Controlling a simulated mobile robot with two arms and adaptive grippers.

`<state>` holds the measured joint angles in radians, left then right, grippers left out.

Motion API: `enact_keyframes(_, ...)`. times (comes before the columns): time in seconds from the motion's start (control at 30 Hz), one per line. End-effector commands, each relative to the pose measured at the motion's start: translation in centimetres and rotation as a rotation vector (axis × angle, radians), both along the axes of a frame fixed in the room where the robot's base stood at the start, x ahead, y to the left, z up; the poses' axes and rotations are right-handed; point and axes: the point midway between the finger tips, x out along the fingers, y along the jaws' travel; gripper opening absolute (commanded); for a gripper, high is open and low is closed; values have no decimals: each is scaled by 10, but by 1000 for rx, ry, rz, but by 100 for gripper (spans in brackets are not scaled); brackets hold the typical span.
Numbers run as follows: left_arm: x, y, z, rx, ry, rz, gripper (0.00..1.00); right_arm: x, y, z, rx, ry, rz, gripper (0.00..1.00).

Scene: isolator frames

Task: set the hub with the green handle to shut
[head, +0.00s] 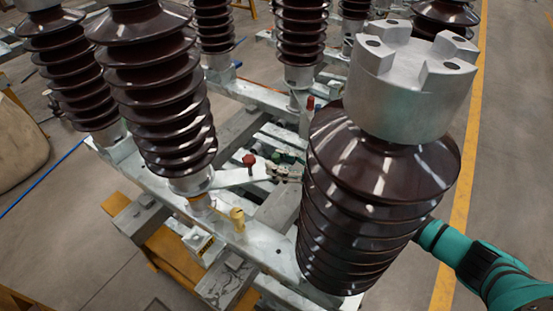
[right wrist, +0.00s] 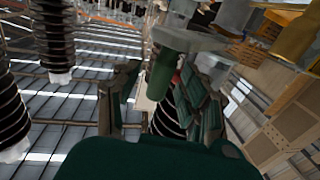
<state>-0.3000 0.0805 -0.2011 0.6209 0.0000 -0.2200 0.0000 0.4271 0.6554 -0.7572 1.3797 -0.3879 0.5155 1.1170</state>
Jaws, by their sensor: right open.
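The green handle (right wrist: 163,72) shows in the right wrist view as a green grip under a grey metal part (right wrist: 190,40). It lies between the two dark fingers of my right gripper (right wrist: 160,80), which stand apart on either side of it. I cannot tell whether either finger touches it. In the head view small green parts (head: 287,156) show on the frame, beside what looks like my right gripper's fingertips (head: 284,172). The large front insulator hides most of that gripper. The hub's setting cannot be read. My left gripper is not in view.
The large brown insulator (head: 375,200) with a grey cap stands in front of my right forearm (head: 480,270). A red handle (head: 249,160) and a yellow handle (head: 237,215) stand on the grey frame (head: 265,245). More insulators (head: 160,90) rise behind. Floor is clear at right.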

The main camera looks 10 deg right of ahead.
Motion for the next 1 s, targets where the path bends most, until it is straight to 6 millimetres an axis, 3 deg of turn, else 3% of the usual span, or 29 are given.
enact_keyframes(0.4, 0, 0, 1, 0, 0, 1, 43, 5, 7, 0, -1, 1, 0, 42)
enact_keyframes(0.73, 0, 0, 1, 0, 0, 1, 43, 5, 7, 0, -1, 1, 0, 0)
enact_keyframes(1.0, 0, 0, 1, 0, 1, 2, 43, 5, 6, 0, -1, 1, 0, 0)
